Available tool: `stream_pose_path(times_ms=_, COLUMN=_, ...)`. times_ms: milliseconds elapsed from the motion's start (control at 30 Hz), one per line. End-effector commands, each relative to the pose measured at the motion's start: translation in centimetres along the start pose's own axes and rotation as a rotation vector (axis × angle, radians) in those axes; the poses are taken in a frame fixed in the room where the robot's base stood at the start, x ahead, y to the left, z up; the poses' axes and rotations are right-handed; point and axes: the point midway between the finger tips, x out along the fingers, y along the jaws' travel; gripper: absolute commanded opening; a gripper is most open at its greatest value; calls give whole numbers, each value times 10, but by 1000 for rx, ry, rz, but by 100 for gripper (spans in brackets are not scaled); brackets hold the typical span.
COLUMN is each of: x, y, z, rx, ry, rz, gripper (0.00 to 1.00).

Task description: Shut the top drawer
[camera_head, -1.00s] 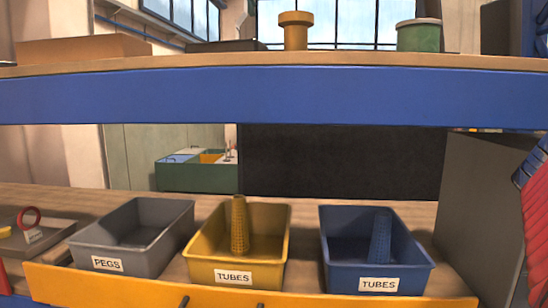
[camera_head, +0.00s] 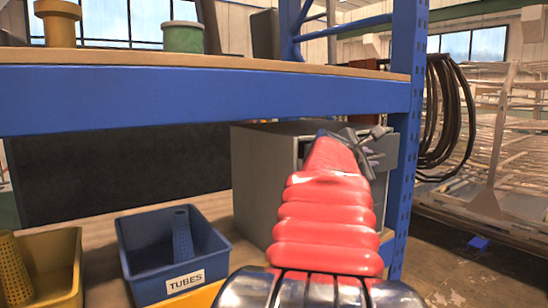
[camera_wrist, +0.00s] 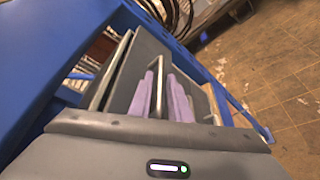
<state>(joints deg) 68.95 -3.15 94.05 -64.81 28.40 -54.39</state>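A grey cabinet (camera_head: 262,180) stands on the lower shelf at the right. A dark grey drawer front (camera_head: 388,150) at its upper right appears to stand out from the body. My gripper (camera_head: 368,140) is at the end of my red-sleeved arm, by that front. In the wrist view, my gripper's lilac fingers (camera_wrist: 164,98) are apart, with a thin metal bar handle (camera_wrist: 158,82) showing between them, in front of a dark grey panel. I cannot tell whether they touch it. My arm hides much of the cabinet's front in the head view.
A blue rack post (camera_head: 404,130) stands close to the right of my gripper. A blue tubes bin (camera_head: 140,245) and a yellow bin (camera_head: 60,255) stand left of the cabinet. A blue shelf beam (camera_head: 200,98) runs above. Open floor lies at the right.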

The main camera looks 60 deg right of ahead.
Motion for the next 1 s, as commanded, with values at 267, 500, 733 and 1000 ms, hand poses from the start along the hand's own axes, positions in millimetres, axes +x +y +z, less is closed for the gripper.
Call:
stream_pose_path(times_ms=267, x=3, y=0, z=0, rx=0, ry=0, rz=1, gripper=17)
stream_pose_path(times_ms=500, x=3, y=0, z=0, rx=0, ry=1, rz=1, gripper=6)
stream_pose_path(times_ms=733, x=3, y=0, z=-1, rx=0, ry=1, rz=1, gripper=0)
stream_pose_path(times_ms=1000, x=3, y=0, z=-1, rx=0, ry=1, rz=1, gripper=0)
